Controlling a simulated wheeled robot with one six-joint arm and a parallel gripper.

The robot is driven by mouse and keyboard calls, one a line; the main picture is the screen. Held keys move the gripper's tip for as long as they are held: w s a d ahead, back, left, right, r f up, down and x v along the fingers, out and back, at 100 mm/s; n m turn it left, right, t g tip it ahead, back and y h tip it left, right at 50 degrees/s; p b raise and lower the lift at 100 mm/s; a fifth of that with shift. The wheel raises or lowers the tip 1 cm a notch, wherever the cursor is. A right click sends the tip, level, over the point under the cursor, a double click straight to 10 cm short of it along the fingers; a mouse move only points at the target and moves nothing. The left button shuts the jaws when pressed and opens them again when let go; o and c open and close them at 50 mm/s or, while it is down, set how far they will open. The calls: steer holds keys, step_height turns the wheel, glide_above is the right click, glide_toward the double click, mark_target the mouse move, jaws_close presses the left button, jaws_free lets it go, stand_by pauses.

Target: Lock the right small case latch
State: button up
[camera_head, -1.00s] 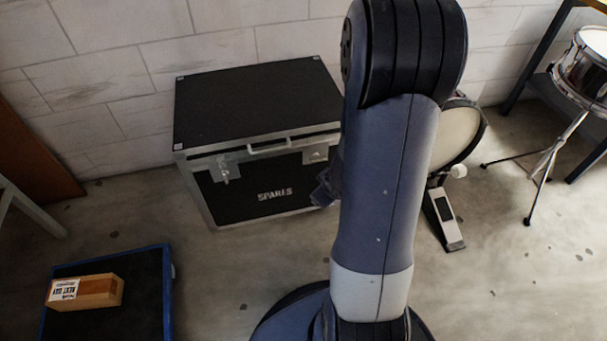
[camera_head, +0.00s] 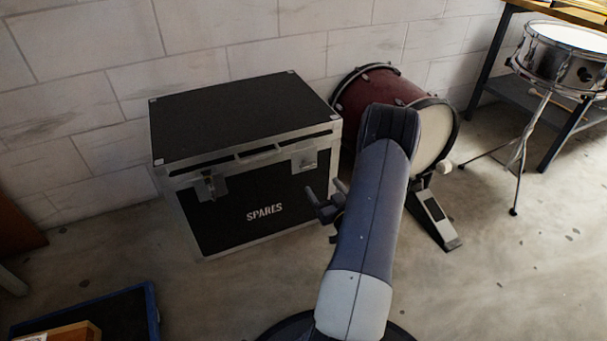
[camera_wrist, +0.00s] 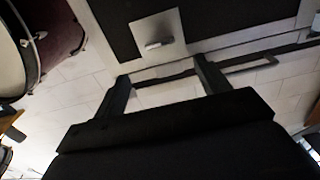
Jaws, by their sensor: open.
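The black case (camera_head: 205,225) marked SPARES stands on the floor against the wall, lid down. Its right latch (camera_head: 306,161) is a small silver plate at the upper right of the front. In the wrist view the right latch (camera_wrist: 158,44) shows as a silver plate with a short tab, beyond my fingertips. I cannot tell whether it is locked. My gripper (camera_head: 331,199) is open and empty, in front of the case's right end and below the latch in the picture. In the wrist view my gripper (camera_wrist: 162,76) has its two fingers wide apart, with no visible contact.
The left latch (camera_head: 211,187) and the handle (camera_head: 258,151) are on the same front. A red bass drum (camera_head: 385,88) with a pedal (camera_head: 434,217) stands right of the case. A snare drum (camera_head: 565,55) is at far right. A blue-rimmed tray (camera_head: 152,310) lies at lower left.

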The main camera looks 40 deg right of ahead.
mark_target(308, 167)
steer(key=b+x, duration=0.2)
steer(key=x, duration=0.8)
steer(key=shift+w+b, duration=0.25)
steer(key=shift+b, duration=0.05)
steer(key=shift+a, duration=0.1)
steer(key=c, duration=1)
